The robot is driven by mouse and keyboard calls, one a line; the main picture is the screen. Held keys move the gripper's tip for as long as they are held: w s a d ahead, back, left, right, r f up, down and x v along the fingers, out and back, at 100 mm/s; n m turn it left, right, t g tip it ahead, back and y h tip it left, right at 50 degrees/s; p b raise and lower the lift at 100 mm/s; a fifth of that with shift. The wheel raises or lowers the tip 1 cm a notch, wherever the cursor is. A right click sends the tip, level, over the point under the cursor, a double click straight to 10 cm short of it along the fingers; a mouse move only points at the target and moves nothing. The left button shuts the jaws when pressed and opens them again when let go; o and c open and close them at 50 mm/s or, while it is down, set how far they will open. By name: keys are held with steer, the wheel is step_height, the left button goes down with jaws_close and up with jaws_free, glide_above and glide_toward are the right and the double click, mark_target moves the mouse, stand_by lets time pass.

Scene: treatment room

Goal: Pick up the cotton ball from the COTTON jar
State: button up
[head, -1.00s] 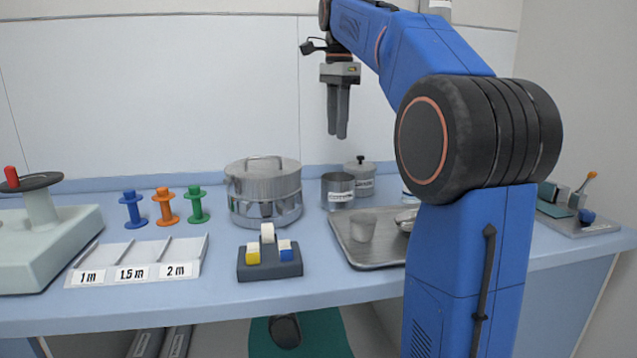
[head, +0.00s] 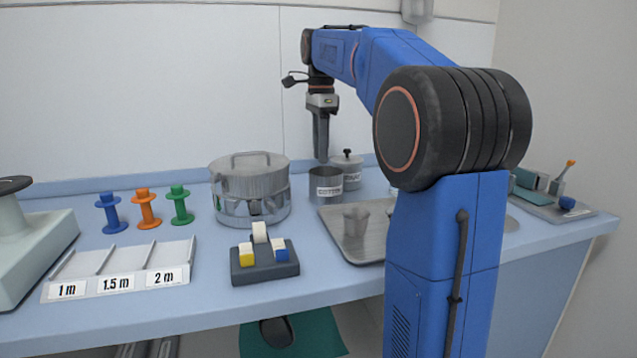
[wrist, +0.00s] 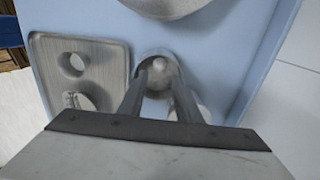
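The metal COTTON jar (head: 326,187) stands on the blue counter with its label facing forward; the lettering is blurred. My gripper (head: 321,158) hangs straight down just above the jar's mouth. In the wrist view, my gripper's two fingers (wrist: 158,82) are spread apart, with the jar (wrist: 149,66) below and between them. A pale round cotton ball (wrist: 159,63) shows inside the jar, between the fingertips and apart from them. The gripper is open and holds nothing. The jar's inside is hidden in the head view.
A lidded jar (head: 347,168) stands right behind the COTTON jar. A large metal drum (head: 250,190) stands to its left. A metal tray (head: 345,245) with a cup (head: 356,221) lies in front right. A block holder (head: 264,270) sits nearer the front.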

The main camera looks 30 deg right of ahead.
steer(key=shift+f, duration=3.4)
jaws_close()
